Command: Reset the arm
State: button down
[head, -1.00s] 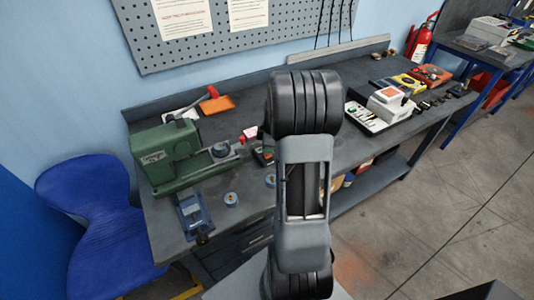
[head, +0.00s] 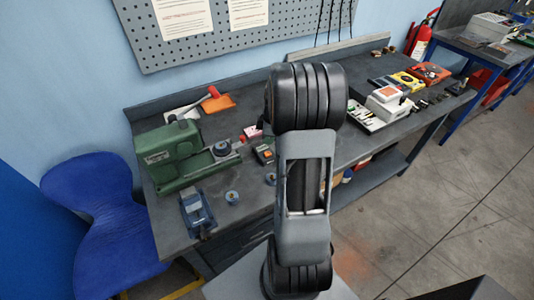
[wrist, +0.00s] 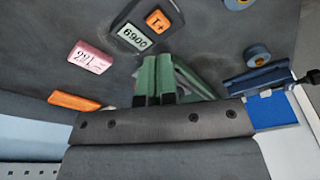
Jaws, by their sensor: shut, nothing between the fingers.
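My arm stands upright in the middle of the head view, and my gripper is hidden behind it there. In the wrist view my gripper (wrist: 154,99) shows as a dark grey body with short dark finger ends close together, shut and empty. The green bench machine (head: 172,157) sits at the left of the bench in the head view. Green parts of it (wrist: 190,78) show just beyond my gripper in the wrist view; I cannot tell the gap between them.
The grey bench (head: 250,190) also holds a blue fixture (head: 197,212), a blue disc (head: 232,197), a meter with an orange button (head: 265,153), a pink display (wrist: 90,57) and an orange item (head: 218,104). A white instrument (head: 390,102) stands right. A blue chair (head: 90,220) is left; open floor lies right.

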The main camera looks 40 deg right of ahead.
dwell(0.3)
jog(key=shift+s+m, duration=0.1)
jog(key=shift+m, duration=1.1)
jog(key=s+a+r+m+t, duration=0.1)
jog(key=s+a+r+m, duration=0.1)
jog(key=s+a+r, duration=0.2)
jog(key=s+a+r+m+t+h, duration=0.1)
jog(key=s+a+r+m, duration=0.2)
jog(key=a, duration=0.7)
jog(key=s+a+r+m+t, duration=0.1)
jog(key=s+a+r+m, duration=0.2)
jog(key=s+a+r, duration=0.2)
jog(key=shift+a+r, duration=0.2)
jog(key=shift+a, duration=0.7)
jog(key=shift+s, duration=0.1)
